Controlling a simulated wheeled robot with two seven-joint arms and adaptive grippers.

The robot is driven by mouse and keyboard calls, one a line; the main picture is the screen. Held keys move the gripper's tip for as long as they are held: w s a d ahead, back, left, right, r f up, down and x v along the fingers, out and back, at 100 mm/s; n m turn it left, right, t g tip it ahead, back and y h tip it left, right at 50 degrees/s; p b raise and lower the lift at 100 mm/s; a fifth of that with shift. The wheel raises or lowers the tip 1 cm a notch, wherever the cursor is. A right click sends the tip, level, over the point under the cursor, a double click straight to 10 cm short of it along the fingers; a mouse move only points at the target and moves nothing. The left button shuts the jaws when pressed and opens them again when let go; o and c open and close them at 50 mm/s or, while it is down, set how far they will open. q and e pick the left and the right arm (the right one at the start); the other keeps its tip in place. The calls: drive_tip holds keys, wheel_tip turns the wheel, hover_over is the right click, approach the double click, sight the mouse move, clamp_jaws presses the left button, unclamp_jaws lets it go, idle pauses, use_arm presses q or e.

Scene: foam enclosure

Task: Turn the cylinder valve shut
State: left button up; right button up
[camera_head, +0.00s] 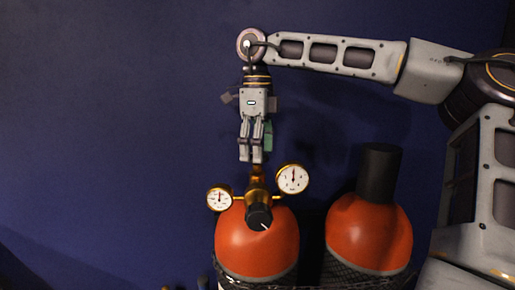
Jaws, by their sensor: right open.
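An orange gas cylinder (235,244) stands at the lower middle, with brass fittings (257,176) on top. Two round white gauges, a left one (219,198) and a right one (292,179), and a black knob (259,217) with a white mark sit on the fittings. A green part (268,137), which looks like the valve handwheel, shows partly behind my right gripper (251,157). This gripper is open and points down just above the brass fittings. Its fingers hide part of the green piece; I cannot tell whether they touch it. My left gripper is not in view.
A second orange cylinder (366,235) with a black cap (379,174) stands to the right. Dark netting (368,276) wraps the lower cylinders. A dark blue wall (120,120) is behind; the left side is clear.

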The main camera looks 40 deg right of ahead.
drive_tip(key=shift+f, duration=0.1)
drive_tip(key=c, duration=1)
drive_tip(key=shift+m, duration=0.4)
drive_tip(key=m, duration=0.3)
drive_tip(key=shift+p, duration=0.35)
drive_tip(key=m, duration=0.5)
drive_tip(key=shift+m, duration=0.3)
drive_tip(key=m, duration=0.9)
drive_tip(key=shift+m, duration=0.4)
